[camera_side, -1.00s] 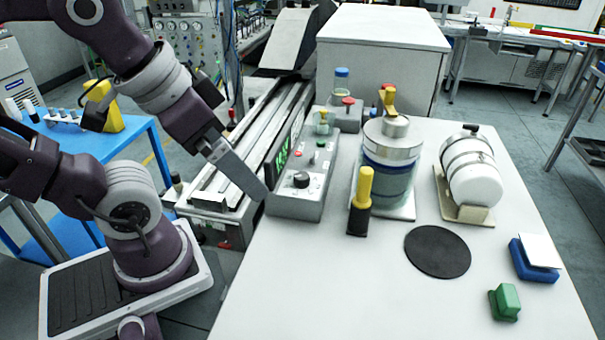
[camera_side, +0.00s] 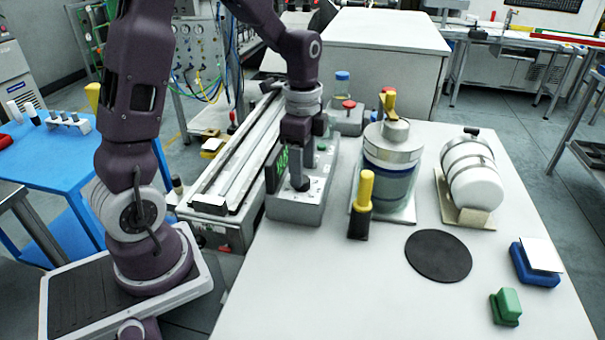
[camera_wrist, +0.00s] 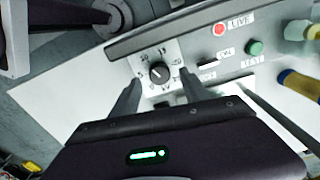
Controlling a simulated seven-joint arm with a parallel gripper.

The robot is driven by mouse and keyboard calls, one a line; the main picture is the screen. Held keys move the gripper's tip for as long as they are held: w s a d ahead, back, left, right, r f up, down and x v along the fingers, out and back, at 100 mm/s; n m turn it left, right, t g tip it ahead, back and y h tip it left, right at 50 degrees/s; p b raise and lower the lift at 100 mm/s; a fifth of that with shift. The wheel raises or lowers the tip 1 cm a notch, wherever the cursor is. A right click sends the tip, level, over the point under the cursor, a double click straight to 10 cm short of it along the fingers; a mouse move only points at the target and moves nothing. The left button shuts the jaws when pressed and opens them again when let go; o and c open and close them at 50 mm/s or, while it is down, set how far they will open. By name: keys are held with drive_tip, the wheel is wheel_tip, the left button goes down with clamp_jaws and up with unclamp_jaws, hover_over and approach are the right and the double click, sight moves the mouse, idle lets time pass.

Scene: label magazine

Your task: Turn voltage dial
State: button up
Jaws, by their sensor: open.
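The voltage dial (camera_wrist: 159,72) is a small black knob on a light scale plate with printed numbers, set in the grey control box (camera_side: 299,212). In the wrist view it lies just beyond and between my two fingers. My gripper (camera_wrist: 156,90) is open, one finger on each side of the dial. I cannot tell whether the fingers touch the knob.
A red button (camera_wrist: 218,29) labelled LIVE and a green button (camera_wrist: 255,47) sit beside the dial. A yellow-handled tool (camera_side: 362,200) and a glass vessel (camera_side: 387,180) stand to the right.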

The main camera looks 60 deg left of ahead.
wheel_tip(320, 180, down, 2)
drive_tip(key=shift+f, duration=0.2)
clamp_jaws()
